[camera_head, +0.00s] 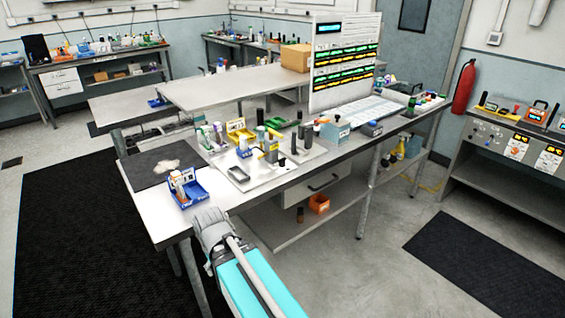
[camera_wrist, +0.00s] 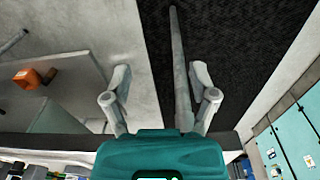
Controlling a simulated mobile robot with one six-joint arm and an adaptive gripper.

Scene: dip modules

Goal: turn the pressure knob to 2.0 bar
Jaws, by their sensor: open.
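No knob clearly marked as the pressure knob can be made out in either view. A grey control console (camera_head: 506,140) at the right of the head view carries small dials and red-orange displays, too small to read. My gripper (camera_wrist: 160,68) is open and empty in the wrist view, its two fingers spread apart. A grey table leg shows between and beyond the fingers, over a dark floor mat. In the head view my arm reaches to the near end of the central workbench (camera_head: 153,222); the gripper's fingers cannot be made out there.
The workbench carries a blue bin (camera_head: 187,190), a white tray with several tools, and a tall display board (camera_head: 340,62). An orange bin (camera_head: 318,203) sits on its lower shelf. A red extinguisher (camera_head: 463,87) hangs near the console. Floor between bench and console is largely clear.

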